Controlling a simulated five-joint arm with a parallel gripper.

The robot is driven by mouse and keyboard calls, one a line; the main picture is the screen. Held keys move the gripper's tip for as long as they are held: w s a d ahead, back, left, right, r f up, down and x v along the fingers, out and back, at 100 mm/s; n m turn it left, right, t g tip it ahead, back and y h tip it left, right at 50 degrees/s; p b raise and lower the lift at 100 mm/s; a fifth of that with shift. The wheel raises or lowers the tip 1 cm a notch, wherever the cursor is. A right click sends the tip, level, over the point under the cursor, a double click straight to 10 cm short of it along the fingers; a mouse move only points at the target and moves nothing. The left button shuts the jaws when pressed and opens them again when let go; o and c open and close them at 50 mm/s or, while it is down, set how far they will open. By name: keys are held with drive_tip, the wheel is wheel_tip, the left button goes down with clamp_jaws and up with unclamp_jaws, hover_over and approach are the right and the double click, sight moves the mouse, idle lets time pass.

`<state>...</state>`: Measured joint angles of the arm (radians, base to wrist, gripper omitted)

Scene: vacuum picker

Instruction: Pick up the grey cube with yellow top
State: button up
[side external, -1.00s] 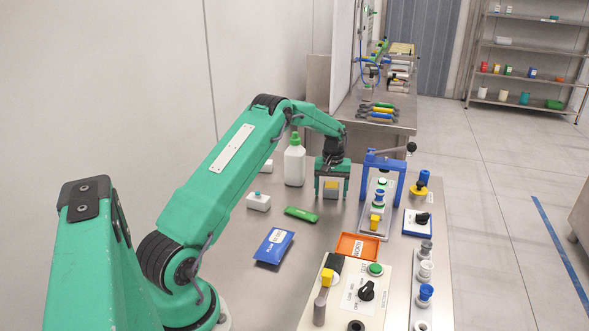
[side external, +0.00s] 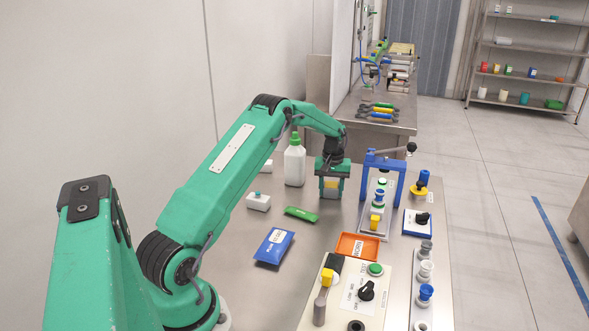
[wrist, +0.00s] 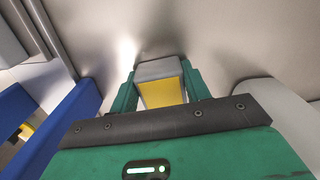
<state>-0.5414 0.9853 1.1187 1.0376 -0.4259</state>
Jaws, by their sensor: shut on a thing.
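The grey cube with the yellow top (side external: 331,194) sits between the two green fingers of my gripper (side external: 331,192), at the back of the steel table in the side external view. In the wrist view, the cube (wrist: 160,90) shows its yellow face and a grey face, with a green finger against each side. My gripper (wrist: 158,92) is shut on it. The cube is at or very near the table surface; I cannot tell whether there is a gap below it.
A blue press frame (side external: 384,162) stands close to the right. A white bottle with a green cap (side external: 294,162) stands to the left. A green packet (side external: 301,214) and a small white block (side external: 258,202) lie at the front left. An orange tray (side external: 358,247) lies in front.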

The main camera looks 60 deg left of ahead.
sight(331, 187)
drive_tip(key=shift+r, duration=0.1)
drive_tip(key=shift+r, duration=0.45)
wheel_tip(331, 187, up, 3)
drive_tip(key=shift+r, duration=0.2)
drive_tip(key=d+r, duration=0.6)
drive_tip(key=d, duration=0.5)
drive_tip(key=shift+d+r, duration=0.25)
drive_tip(key=shift+d, duration=0.1)
